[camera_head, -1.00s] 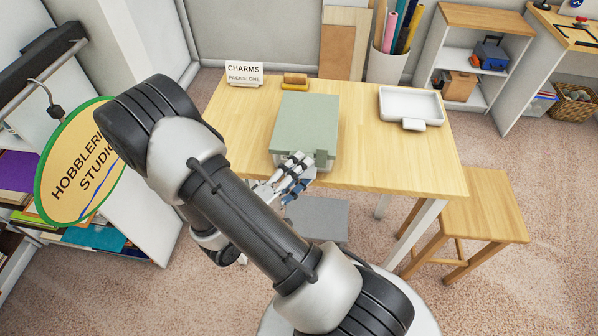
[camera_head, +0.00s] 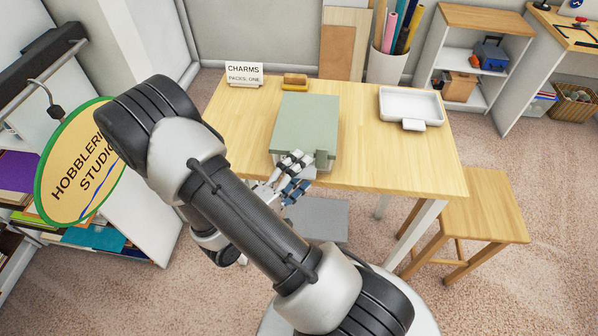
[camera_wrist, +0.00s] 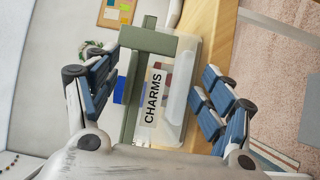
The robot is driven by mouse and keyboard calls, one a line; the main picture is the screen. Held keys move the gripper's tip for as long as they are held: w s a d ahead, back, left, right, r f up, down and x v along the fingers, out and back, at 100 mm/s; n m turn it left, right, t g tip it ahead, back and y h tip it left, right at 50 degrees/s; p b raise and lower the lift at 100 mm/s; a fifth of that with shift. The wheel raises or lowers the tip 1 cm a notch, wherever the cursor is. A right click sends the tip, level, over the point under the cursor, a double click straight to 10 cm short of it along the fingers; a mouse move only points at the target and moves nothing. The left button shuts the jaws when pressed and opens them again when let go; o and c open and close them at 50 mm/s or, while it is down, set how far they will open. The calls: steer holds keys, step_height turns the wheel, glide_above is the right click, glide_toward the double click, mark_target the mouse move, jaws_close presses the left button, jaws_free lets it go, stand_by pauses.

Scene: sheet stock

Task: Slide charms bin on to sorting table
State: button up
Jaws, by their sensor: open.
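The charms bin (camera_head: 306,122) is a grey-green box with a small tab on its near face. It sits on the wooden sorting table (camera_head: 235,128) at the table's near edge; I cannot tell whether it overhangs. In the wrist view, the bin's green front (camera_wrist: 146,40) and a CHARMS label (camera_wrist: 152,97) show between my fingers. My gripper (camera_head: 290,178) is at the bin's near face. In the wrist view my gripper (camera_wrist: 160,98) is open, with blue-padded fingers spread on either side of the label. Whether any finger touches the bin is unclear.
A CHARMS sign (camera_head: 244,74) and a brush-like yellow block (camera_head: 295,80) stand behind the bin. A white tray (camera_head: 411,103) lies to the right, with clear tabletop between. A wooden stool (camera_head: 485,205) stands right of the table. A grey slab (camera_head: 318,218) is below the near edge.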

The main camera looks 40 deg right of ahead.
steer(key=s+a, duration=0.5)
steer(key=a, duration=0.1)
steer(key=shift+s+a+b, duration=0.35)
steer(key=shift+s+a, duration=0.05)
stand_by(1.6)
steer(key=shift+c, duration=0.2)
jaws_close()
stand_by(0.9)
stand_by(0.5)
steer(key=shift+f, duration=0.2)
stand_by(0.4)
steer(key=shift+f, duration=1.05)
steer(key=shift+d, duration=0.1)
